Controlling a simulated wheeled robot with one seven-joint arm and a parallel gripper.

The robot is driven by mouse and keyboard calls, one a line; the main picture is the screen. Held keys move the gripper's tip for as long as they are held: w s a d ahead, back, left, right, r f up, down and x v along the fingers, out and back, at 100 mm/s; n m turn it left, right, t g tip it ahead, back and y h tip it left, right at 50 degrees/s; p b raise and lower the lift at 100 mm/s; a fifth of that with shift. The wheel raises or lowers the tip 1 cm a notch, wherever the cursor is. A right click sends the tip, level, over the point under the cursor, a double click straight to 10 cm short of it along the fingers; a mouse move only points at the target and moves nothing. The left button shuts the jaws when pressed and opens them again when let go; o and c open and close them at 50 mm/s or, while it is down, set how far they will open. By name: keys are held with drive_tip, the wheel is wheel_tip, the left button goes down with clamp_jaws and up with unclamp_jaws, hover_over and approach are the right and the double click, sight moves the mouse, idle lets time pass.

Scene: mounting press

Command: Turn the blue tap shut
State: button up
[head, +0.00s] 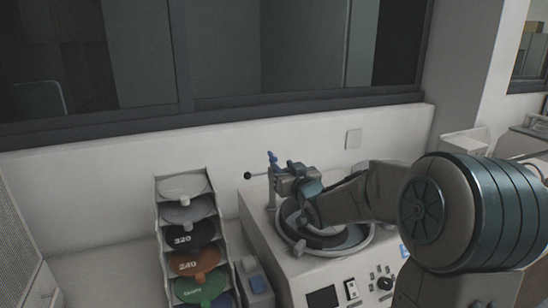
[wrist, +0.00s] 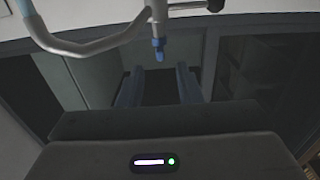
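The blue tap (head: 272,157) stands at the top of a thin grey post at the back left of the grinding machine (head: 258,222). In the wrist view the blue tap (wrist: 158,48) hangs from the grey post at top centre, just beyond the fingertips and roughly in line with the gap between them. My gripper (wrist: 158,72) is open and empty, one finger on each side of the gap. In the head view my gripper (head: 288,172) is above the machine's round bowl, close to the right of the post, and partly hides what is behind it. No contact with the tap is visible.
A bent grey pipe (wrist: 95,46) crosses the upper left of the wrist view. A black ball knob (head: 247,175) sticks out left of the post. A rack (head: 160,215) of numbered discs stands to the left. The wall and window are behind.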

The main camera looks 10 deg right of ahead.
sight(276, 160)
drive_tip(key=w, duration=0.2)
drive_tip(key=w+a+p, duration=0.1)
drive_tip(key=w, duration=0.4)
drive_tip(key=shift+w+a+p, duration=0.15)
drive_tip(key=shift+a+p, duration=0.1)
drive_tip(key=shift+p, duration=0.15)
clamp_jaws()
